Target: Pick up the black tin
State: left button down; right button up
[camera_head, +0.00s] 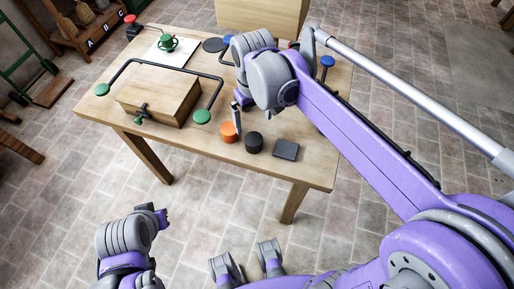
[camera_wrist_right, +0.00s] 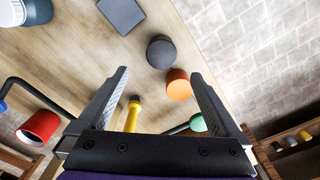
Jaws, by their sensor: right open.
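The black tin (camera_head: 254,142) is a short round dark tin standing near the front edge of the wooden table, between an orange tin (camera_head: 229,132) and a flat dark square block (camera_head: 286,150). In the right wrist view the black tin (camera_wrist_right: 161,52) lies just beyond the fingertips, clear of both, with the orange tin (camera_wrist_right: 178,85) close beside it. My right gripper (camera_wrist_right: 159,72) is open and empty above the table; in the head view its fingers (camera_head: 237,116) show beside the orange tin. My left gripper (camera_head: 161,217) is low in front of the table, its jaws unclear.
A blue-topped item (camera_head: 327,62) stands right. The tabletop (camera_head: 205,150) by the front edge is mostly clear.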

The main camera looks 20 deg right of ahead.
aim_at(254, 139)
jog(key=shift+w+a+f, duration=0.15)
jog(key=shift+f, duration=0.05)
notch_tip(254, 139, down, 5)
jog(key=shift+r, duration=0.15)
jog(key=f, duration=0.4)
jog(key=f+b, duration=0.1)
jog(key=shift+s+f, duration=0.25)
jog(key=shift+f, duration=0.15)
jog(key=shift+r, duration=0.1)
jog(key=c, duration=1.5)
